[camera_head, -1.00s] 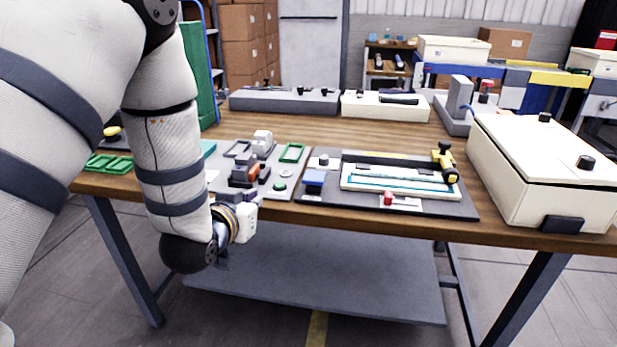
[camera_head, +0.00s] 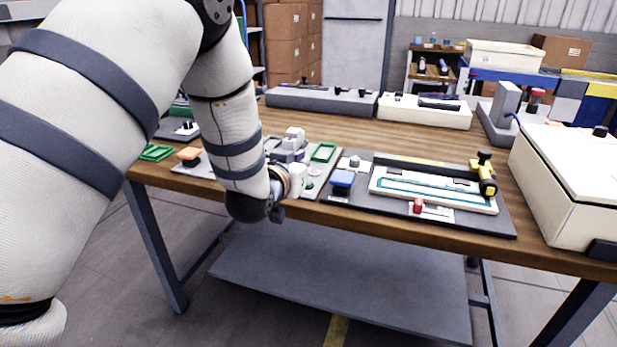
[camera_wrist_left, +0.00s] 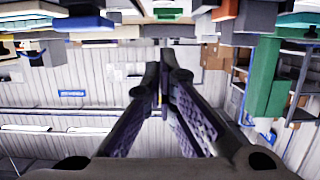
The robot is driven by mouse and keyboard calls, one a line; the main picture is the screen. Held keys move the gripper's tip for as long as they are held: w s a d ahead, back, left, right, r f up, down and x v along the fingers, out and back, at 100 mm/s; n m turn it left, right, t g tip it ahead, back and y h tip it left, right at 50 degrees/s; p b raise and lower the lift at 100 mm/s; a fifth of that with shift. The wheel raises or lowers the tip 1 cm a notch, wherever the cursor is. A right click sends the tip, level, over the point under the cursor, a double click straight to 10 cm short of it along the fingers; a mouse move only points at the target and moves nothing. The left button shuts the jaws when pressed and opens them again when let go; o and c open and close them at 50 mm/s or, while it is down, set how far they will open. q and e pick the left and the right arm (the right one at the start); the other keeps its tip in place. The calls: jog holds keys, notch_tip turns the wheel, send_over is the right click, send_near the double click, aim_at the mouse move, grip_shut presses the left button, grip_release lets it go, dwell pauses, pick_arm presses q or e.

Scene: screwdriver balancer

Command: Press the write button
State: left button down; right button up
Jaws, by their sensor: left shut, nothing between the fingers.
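I cannot read any label that says which control is the write button. The grey fixture panel (camera_head: 318,192) at the table's front carries a green round button (camera_head: 309,185). An orange-topped button (camera_head: 189,154) stands left of my arm. My left gripper (camera_wrist_left: 163,75) is shut and empty, its fingers together in the left wrist view. In the head view my wrist is at the panel's front edge, hiding part of the panel; fingertip contact cannot be told. My right gripper is not in view.
A yellow-black tool (camera_head: 484,175) stands at the dark board's right end. A cream box (camera_head: 565,185) fills the table's right side. Long grey (camera_head: 322,100) and cream (camera_head: 425,112) holders line the back. The wooden tabletop between is clear.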

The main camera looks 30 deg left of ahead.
pick_arm(q)
jog(key=w+f, duration=0.2)
jog(key=w, duration=0.1)
jog(key=shift+a, duration=0.35)
jog(key=shift+f+b, duration=0.35)
jog(key=shift+f, duration=1)
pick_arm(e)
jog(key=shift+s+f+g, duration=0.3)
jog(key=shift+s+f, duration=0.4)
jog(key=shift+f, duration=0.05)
pick_arm(q)
jog(key=shift+s+f, duration=0.15)
jog(key=shift+f, duration=0.8)
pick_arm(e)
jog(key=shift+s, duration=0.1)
pick_arm(q)
notch_tip(320, 180, up, 6)
jog(key=shift+s+d+r+p, duration=0.1)
jog(key=shift+s+r+p, duration=0.05)
jog(key=shift+p, duration=1)
jog(key=f+v, duration=0.2)
jog(key=v, duration=0.7)
jog(key=shift+s+r+p, duration=0.2)
jog(key=shift+r+p, duration=0.1)
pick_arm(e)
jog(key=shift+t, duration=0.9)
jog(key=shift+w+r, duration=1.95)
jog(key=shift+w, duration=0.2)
